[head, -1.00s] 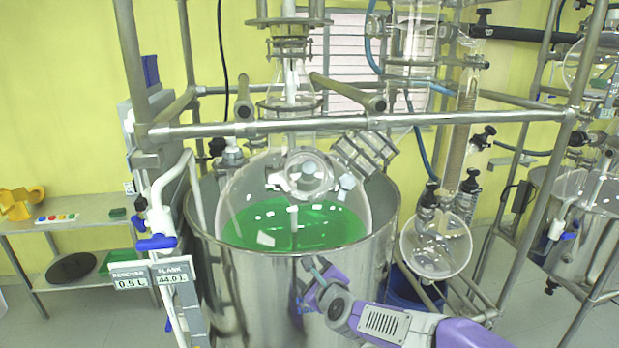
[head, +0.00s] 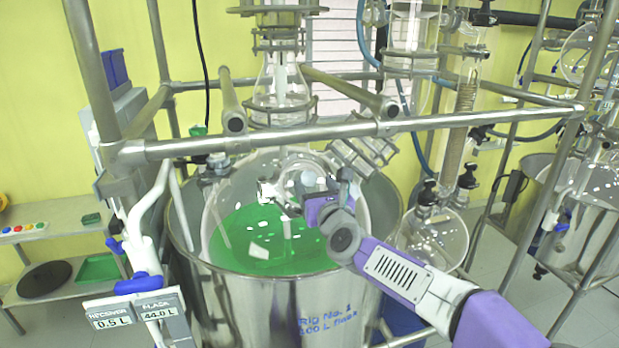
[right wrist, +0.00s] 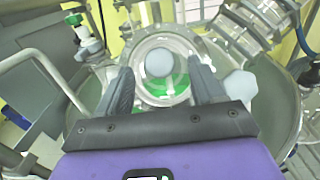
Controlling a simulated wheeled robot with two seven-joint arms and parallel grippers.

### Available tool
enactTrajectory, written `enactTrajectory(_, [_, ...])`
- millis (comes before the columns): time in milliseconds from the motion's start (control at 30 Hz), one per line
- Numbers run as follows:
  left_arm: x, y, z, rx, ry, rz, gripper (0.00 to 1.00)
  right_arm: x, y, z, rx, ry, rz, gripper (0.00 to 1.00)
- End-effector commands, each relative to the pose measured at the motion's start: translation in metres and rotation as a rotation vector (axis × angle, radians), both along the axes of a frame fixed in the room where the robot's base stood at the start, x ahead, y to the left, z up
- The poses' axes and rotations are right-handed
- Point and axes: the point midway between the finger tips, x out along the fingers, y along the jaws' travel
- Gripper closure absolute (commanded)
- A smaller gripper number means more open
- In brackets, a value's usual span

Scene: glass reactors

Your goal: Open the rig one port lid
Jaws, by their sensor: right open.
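The rig one flask (head: 225,200) is a big clear glass vessel with green liquid, set in a steel vessel (head: 270,300) marked "Rig No. 1". Its round glass port lid (right wrist: 152,92) faces the right wrist camera, with a grey-white round knob (right wrist: 159,63) at its middle. The lid looks seated on the port. My right gripper (head: 283,196) is at the port in the head view and partly covers it. In the right wrist view the open fingers (right wrist: 163,78) stand on either side of the knob, with gaps showing. My left gripper is not in view.
A steel frame bar (head: 360,130) crosses above and in front of the flask. A pale clamp knob (right wrist: 240,86) sits right of the port, close to one finger. A readout (head: 135,312) shows 0.5 L and 44.0 L. A round receiver flask (head: 435,240) hangs to the right.

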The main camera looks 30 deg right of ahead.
Motion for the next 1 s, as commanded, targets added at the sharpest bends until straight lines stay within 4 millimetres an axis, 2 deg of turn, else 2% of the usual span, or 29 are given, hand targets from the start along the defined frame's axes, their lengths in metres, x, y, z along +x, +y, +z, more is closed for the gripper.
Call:
enactTrajectory(100, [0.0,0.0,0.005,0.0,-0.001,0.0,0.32,0.017,-0.004,0.0,0.0,0.003,0.0,0.33])
enactTrajectory(233, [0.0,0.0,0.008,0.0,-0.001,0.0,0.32,0.029,-0.006,0.0,-0.001,0.003,0.001,0.33])
enactTrajectory(600, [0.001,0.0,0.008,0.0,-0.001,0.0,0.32,0.034,-0.008,-0.001,-0.003,0.002,0.001,0.33])
enactTrajectory(1000, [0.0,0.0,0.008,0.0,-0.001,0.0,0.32,0.033,-0.007,-0.001,-0.003,0.002,0.001,0.94])
